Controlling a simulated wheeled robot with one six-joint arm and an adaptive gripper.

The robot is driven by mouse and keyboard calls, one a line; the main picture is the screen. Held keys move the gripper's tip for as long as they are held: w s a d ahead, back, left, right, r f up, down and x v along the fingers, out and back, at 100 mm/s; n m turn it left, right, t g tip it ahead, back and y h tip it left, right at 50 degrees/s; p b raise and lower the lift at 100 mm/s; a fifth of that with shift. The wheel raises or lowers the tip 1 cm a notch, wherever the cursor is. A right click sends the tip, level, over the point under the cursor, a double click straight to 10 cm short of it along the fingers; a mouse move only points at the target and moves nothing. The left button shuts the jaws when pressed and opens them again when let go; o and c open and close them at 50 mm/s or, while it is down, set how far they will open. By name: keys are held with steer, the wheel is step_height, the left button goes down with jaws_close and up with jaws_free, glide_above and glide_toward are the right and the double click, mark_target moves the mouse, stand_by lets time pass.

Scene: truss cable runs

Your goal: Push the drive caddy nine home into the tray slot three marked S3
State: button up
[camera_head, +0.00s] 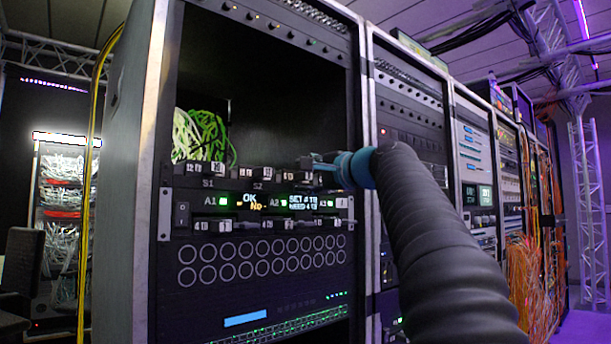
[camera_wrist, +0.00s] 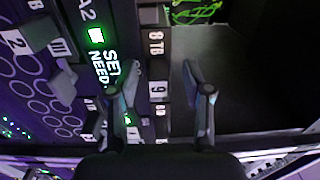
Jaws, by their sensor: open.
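The drive caddy nine (camera_wrist: 158,88) shows its white "9" label in the wrist view, in the row of caddies beside the lit display. My gripper (camera_wrist: 156,80) is open, with one finger on each side of this caddy, and appears empty. In the head view my gripper (camera_head: 318,168) is at the right end of the upper caddy row and hides most of that slot. The tray (camera_head: 235,184) carries the marks S1 and S2 below its left and middle slots. The S3 mark is not readable. How deep caddy nine sits cannot be told.
Another labelled caddy (camera_head: 214,167) sits in the tray to the left. A lit display (camera_head: 303,202) and a lower row of caddies (camera_head: 262,223) lie just below. The rack's right post (camera_head: 369,190) stands close to my arm. Green cables (camera_head: 208,135) hang behind the open bay.

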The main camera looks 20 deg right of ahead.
steer(key=v, duration=1.2)
steer(key=shift+r, duration=0.1)
steer(key=d+f+n+g+h, duration=0.1)
steer(key=d+f+g+h, duration=0.15)
steer(key=f, duration=0.95)
steer(key=d+f+n+g+h, duration=0.1)
steer(key=d+f+g+h, duration=0.15)
steer(key=f, duration=1.05)
steer(key=s+a+f+n+g, duration=0.2)
steer(key=s+a+f+n, duration=0.2)
steer(key=f, duration=0.5)
steer(key=s+a+f+n+g, duration=0.2)
steer(key=s+a+f+n, duration=0.2)
steer(key=s+a+f, duration=0.4)
steer(key=s+a+f+n+g+h, duration=0.1)
steer(key=s+a+f+n+g, duration=0.1)
steer(key=s+a+f+n, duration=0.2)
steer(key=s+a+f, duration=0.3)
steer(key=s+f, duration=0.3)
steer(key=f, duration=0.1)
steer(key=shift+f+g, duration=0.3)
steer(key=shift+f, duration=0.05)
steer(key=shift+s, duration=0.1)
